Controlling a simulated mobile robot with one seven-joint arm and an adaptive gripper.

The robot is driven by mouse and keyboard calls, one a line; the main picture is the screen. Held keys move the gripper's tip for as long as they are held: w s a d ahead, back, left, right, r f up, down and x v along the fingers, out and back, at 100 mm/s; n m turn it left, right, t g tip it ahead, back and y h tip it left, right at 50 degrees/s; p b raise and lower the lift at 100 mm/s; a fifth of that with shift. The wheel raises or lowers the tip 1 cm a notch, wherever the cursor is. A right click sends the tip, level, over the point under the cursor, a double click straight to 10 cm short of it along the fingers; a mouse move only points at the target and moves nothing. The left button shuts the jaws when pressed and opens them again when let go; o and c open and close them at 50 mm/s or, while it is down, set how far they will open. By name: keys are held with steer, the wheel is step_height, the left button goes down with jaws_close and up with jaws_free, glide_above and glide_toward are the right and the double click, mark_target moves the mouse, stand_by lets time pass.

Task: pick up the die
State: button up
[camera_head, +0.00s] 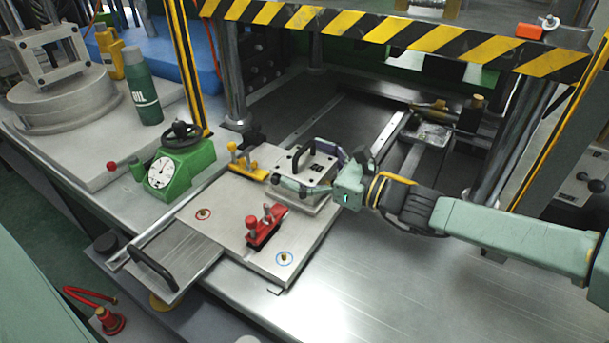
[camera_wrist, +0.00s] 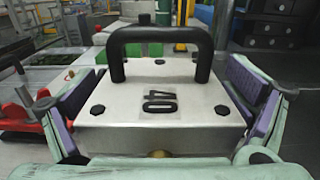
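The die (camera_head: 309,163) is a silver metal block with a black handle on top, sitting at the back right of the flat plate (camera_head: 226,215). In the wrist view the die (camera_wrist: 155,118) fills the middle, marked "04" upside down, with black bolts at its corners. My gripper (camera_head: 307,172) reaches in from the right, its fingers on either side of the die. In the wrist view the purple-padded fingers of my gripper (camera_wrist: 158,105) stand apart, with the die between them. Small gaps seem to show beside the die, and firm contact is not visible.
A red clamp (camera_head: 265,226) and a yellow clamp (camera_head: 246,162) stand on the plate near the die. A green gauge (camera_head: 180,165) and a green oil bottle (camera_head: 142,86) are to the left. A yellow-black striped press beam (camera_head: 400,32) spans above and behind.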

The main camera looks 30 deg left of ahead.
steer(key=c, duration=1.6)
steer(key=shift+r, duration=0.15)
